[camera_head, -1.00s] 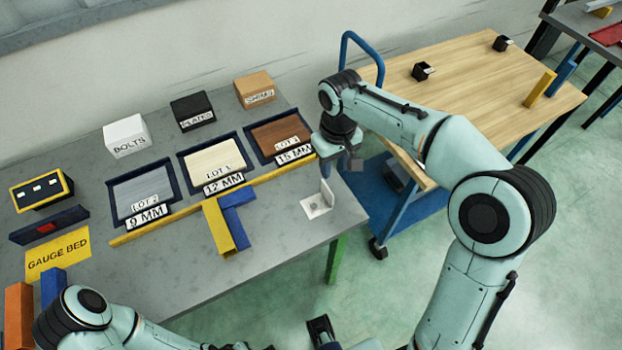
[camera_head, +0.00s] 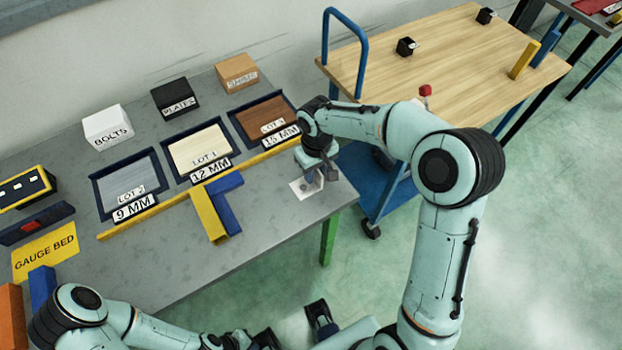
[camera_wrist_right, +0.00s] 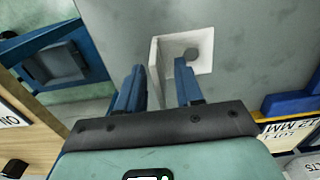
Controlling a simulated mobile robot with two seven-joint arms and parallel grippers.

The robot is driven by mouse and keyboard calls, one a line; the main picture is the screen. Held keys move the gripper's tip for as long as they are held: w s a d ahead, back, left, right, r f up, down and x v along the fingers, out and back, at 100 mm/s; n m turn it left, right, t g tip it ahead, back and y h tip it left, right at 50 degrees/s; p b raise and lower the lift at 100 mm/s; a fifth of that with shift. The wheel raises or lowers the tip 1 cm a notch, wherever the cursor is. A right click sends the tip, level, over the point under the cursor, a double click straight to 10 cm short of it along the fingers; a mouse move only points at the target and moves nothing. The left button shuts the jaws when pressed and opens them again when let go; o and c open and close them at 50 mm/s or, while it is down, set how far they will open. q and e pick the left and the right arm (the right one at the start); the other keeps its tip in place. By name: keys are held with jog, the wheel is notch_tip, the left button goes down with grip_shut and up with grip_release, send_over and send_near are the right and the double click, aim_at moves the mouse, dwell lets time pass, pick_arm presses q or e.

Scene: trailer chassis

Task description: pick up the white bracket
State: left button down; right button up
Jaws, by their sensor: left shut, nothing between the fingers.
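The white bracket (camera_head: 300,187) is a small L-shaped piece near the right front edge of the grey table, with one flange flat and one upright. My right gripper (camera_head: 316,178) is low over it and hides part of it. In the right wrist view, the open blue fingers of the right gripper (camera_wrist_right: 158,86) stand on either side of the bracket's upright flange (camera_wrist_right: 154,68); whether they touch it I cannot tell. The flat flange with its round mark lies beyond. My left gripper (camera_head: 266,340) is shut and empty at the bottom edge, partly cut off.
A yellow rail and a yellow-blue corner block (camera_head: 210,213) lie left of the bracket. Behind are trays (camera_head: 131,184) labelled by thickness and several labelled boxes. A wooden-topped blue cart (camera_head: 450,60) stands right of the table. The front middle of the table is clear.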

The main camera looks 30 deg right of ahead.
jog(key=shift+f, duration=0.5)
grip_shut()
jog(key=shift+r, duration=0.15)
